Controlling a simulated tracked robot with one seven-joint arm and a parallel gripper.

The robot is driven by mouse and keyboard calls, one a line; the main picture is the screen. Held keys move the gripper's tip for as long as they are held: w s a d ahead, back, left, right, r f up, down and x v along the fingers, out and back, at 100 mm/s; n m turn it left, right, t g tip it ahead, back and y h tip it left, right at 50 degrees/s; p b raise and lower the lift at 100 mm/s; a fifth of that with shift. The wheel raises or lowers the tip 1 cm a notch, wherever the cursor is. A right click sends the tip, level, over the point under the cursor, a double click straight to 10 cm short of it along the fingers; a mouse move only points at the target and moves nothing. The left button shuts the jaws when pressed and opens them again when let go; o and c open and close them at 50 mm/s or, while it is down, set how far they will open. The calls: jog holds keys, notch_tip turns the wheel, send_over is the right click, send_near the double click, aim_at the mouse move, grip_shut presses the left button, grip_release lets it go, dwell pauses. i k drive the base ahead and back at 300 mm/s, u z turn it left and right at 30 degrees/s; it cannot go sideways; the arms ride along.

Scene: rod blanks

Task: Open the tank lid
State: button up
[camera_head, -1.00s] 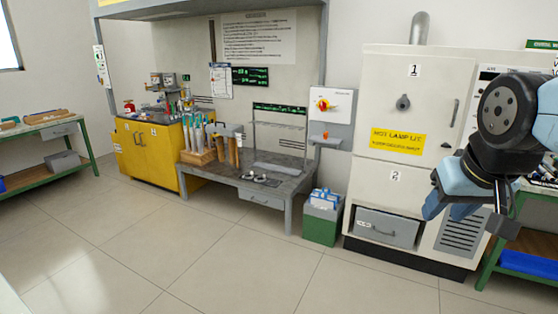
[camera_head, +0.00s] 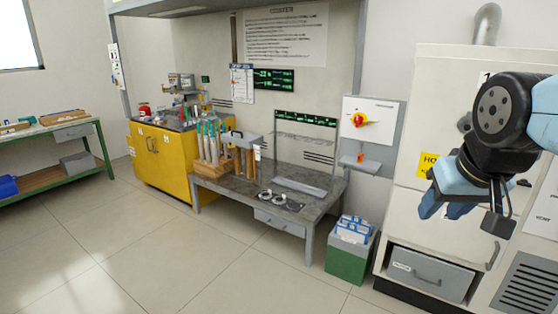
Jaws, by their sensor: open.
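My gripper (camera_head: 444,208) hangs at the right of the view, high in front of the white cabinet, with its blue fingers pointing down. It is open with nothing visible between the fingers. No tank lid can be made out for certain. A small grey box-like thing (camera_head: 240,139) with a handle-like top stands at the back of the grey workbench (camera_head: 235,187), partly hidden by wooden-handled rods; I cannot tell whether it is the tank. My gripper is far from it.
A yellow cabinet (camera_head: 165,160) stands left of the workbench. A green-and-grey bin (camera_head: 347,262) stands right of it, beside the white cabinet (camera_head: 440,125) with its grey drawer (camera_head: 428,275). A green-framed bench (camera_head: 60,175) is at far left. The floor in front is clear.

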aim_at(245, 140)
jog(key=u, duration=0.15)
jog(key=i, duration=1.25)
jog(key=u, duration=0.45)
jog(key=i, duration=1.45)
jog(key=u, duration=0.35)
jog(key=i, duration=0.7)
jog(key=u, duration=0.1)
